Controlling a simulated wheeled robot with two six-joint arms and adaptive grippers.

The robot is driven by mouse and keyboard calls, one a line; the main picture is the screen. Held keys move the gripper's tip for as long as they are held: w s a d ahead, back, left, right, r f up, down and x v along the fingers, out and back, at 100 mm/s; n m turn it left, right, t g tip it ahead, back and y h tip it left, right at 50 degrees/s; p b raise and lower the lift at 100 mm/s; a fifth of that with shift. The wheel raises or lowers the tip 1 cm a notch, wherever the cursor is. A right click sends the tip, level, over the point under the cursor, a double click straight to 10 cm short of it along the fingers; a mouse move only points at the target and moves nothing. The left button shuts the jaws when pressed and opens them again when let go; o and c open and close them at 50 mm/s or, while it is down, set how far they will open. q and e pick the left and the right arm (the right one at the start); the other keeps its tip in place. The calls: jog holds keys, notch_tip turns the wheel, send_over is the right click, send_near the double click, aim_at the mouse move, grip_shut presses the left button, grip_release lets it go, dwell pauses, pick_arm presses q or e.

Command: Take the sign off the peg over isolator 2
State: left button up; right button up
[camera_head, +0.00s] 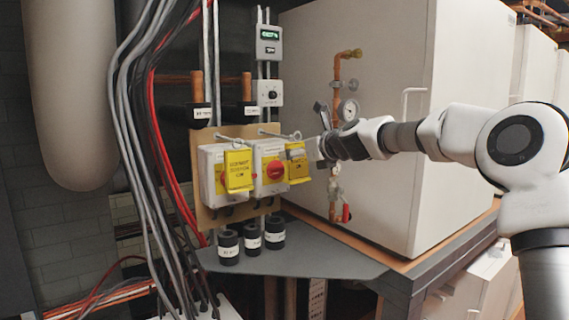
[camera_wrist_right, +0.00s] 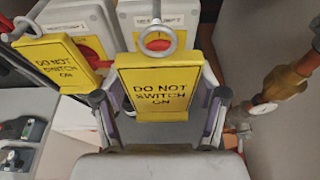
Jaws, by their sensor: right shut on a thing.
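Two grey isolators with red knobs sit on a wooden board: the left one (camera_head: 212,185) and the right one (camera_head: 270,172). A yellow "DO NOT SWITCH ON" sign (camera_head: 239,172) hangs in front of the left isolator, below its peg (camera_head: 229,138). My right gripper (camera_wrist_right: 160,112) is shut on the other yellow sign (camera_wrist_right: 158,80), gripping its two side edges. This sign also shows in the head view (camera_head: 297,168), below the tip of the right peg (camera_head: 278,134). A grey ring (camera_wrist_right: 157,40) stands at its top. I cannot tell whether the peg still passes through it. My left gripper is out of view.
Copper pipework with a gauge (camera_head: 348,109) and a red-handled valve (camera_head: 346,213) stands close right of my right gripper. Cables (camera_head: 138,130) run down at left. Several black cylinders (camera_head: 252,240) stand on the grey shelf (camera_head: 320,262) below the board.

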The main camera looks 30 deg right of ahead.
jog(key=shift+s+d+p, duration=0.1)
jog(key=shift+s+p, duration=0.45)
jog(key=shift+s, duration=0.9)
jog(key=shift+w+r, duration=0.1)
